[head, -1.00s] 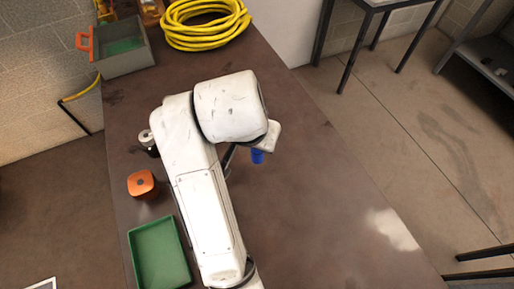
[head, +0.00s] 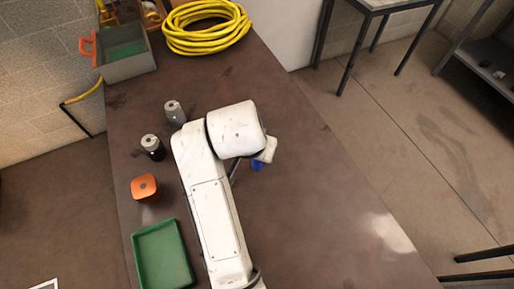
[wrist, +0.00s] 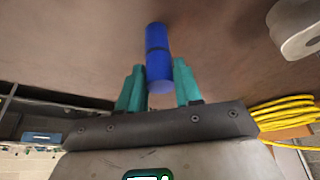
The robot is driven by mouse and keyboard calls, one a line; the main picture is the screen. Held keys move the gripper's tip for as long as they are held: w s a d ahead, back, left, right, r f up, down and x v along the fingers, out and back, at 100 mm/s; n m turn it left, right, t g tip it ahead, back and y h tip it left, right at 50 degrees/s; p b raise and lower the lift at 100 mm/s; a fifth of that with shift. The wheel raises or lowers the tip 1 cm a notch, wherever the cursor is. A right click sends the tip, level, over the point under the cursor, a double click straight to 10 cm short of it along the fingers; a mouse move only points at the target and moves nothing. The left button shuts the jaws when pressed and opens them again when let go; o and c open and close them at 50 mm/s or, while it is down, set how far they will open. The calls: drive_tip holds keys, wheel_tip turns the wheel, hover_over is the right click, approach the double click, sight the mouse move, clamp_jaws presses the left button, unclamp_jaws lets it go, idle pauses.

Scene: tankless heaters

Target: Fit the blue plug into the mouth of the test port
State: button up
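The blue plug (wrist: 158,50) stands between the two teal fingers of my gripper (wrist: 160,90) in the wrist view, and both fingers appear to touch it. In the head view the plug (head: 257,165) shows small under my wrist, above the table; the fingers are hidden there. A grey cylinder (head: 174,112) and a dark cylinder with a pale top (head: 152,147) stand left of my arm. A grey round body with a hole (wrist: 300,30) shows at the upper right of the wrist view. I cannot tell for sure which of these is the test port.
An orange block (head: 143,187) and a green tray (head: 135,250) lie on the brown table (head: 320,190), left of my arm. A coiled yellow hose (head: 207,28) and a grey bin (head: 128,68) are at the far end. The table right of my arm is clear.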

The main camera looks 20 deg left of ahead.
drive_tip(key=o, duration=0.4)
drive_tip(key=shift+c, duration=0.2)
drive_tip(key=p+v, duration=0.1)
drive_tip(key=v, duration=1.1)
